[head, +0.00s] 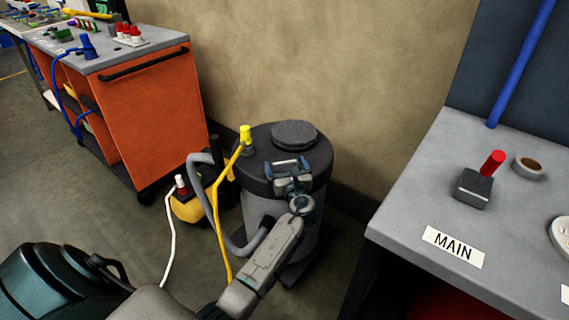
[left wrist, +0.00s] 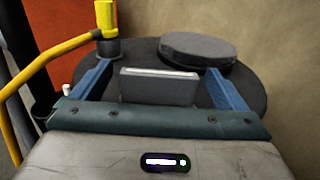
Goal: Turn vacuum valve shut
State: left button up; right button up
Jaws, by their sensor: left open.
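A dark grey drum-shaped tank (head: 318,160) stands on the floor against the wall, with a round cap (head: 294,133) on its lid. A yellow fitting (head: 245,134) with a yellow hose is on the lid's left side, and it also shows in the left wrist view (left wrist: 106,18). My left gripper (head: 287,163) is over the lid, its blue fingers open. In the left wrist view a grey block (left wrist: 158,88) shows between the fingers, apart from both; I cannot tell whether it is the valve handle. My right gripper is not in view.
An orange cart (head: 155,105) stands at the left. A grey bench (head: 410,220) at the right bears a red-handled switch (head: 492,163), a tape roll (head: 528,167) and a MAIN label (head: 453,247). A yellow-and-black unit (head: 188,206) and hoses lie left of the tank.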

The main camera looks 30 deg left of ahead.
pick_arm(q)
jog(key=shift+w+a, duration=0.45)
jog(key=shift+a, duration=0.05)
jog(key=c, duration=1)
